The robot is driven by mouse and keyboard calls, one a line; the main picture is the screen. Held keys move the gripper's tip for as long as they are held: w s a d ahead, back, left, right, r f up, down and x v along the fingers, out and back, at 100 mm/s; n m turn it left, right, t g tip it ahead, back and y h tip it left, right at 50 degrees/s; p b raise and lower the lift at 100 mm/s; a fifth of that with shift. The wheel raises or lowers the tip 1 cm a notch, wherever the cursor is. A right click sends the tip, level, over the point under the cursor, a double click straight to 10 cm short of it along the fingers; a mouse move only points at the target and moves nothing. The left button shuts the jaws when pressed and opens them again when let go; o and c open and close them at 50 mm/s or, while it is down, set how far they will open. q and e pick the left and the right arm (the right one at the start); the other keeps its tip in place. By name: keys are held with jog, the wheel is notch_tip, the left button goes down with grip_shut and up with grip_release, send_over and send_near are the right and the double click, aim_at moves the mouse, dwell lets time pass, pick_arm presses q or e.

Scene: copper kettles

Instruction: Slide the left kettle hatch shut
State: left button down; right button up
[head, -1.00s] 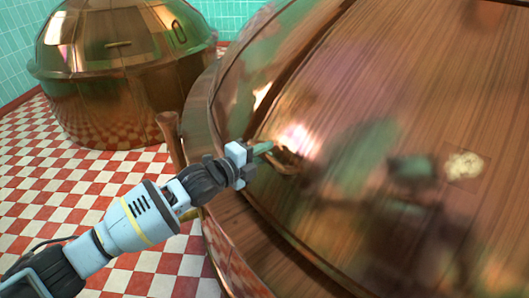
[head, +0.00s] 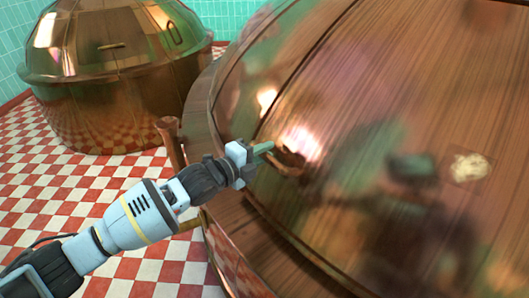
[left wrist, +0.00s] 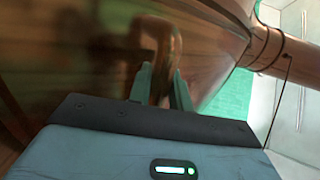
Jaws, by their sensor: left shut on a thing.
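The large copper kettle (head: 240,85) fills the right side of the head view. Its hatch (head: 370,90) is a broad brushed copper panel, and only a thin dark seam shows between its upper left edge and the kettle wall. A looped copper handle (head: 289,157) sticks out near the hatch's lower left corner. My left gripper (head: 266,149) is shut on this handle. In the left wrist view, the handle (left wrist: 162,50) stands between the two green fingers (left wrist: 160,88); its lower end is hidden behind the gripper body. My right gripper is not in view.
A second copper kettle (head: 115,75) with a domed lid stands at the back left. A wooden-looking post (head: 170,140) and ledge (head: 240,230) run beside the near kettle, close to my left arm. The red and white checkered floor (head: 50,190) is clear on the left.

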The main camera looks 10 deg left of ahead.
pick_arm(q)
jog(key=shift+w+a+r, duration=0.25)
jog(key=shift+w+a, duration=0.1)
jog(key=shift+a, duration=0.25)
jog(key=c, duration=1.7)
grip_release()
jog(key=o, duration=0.4)
jog(key=shift+a+f, duration=0.1)
jog(key=shift+f, duration=0.1)
jog(key=shift+s+d, duration=0.15)
jog(key=shift+d, duration=0.05)
jog(key=v, duration=0.7)
jog(key=shift+s+a, duration=0.2)
jog(key=shift+a, duration=0.1)
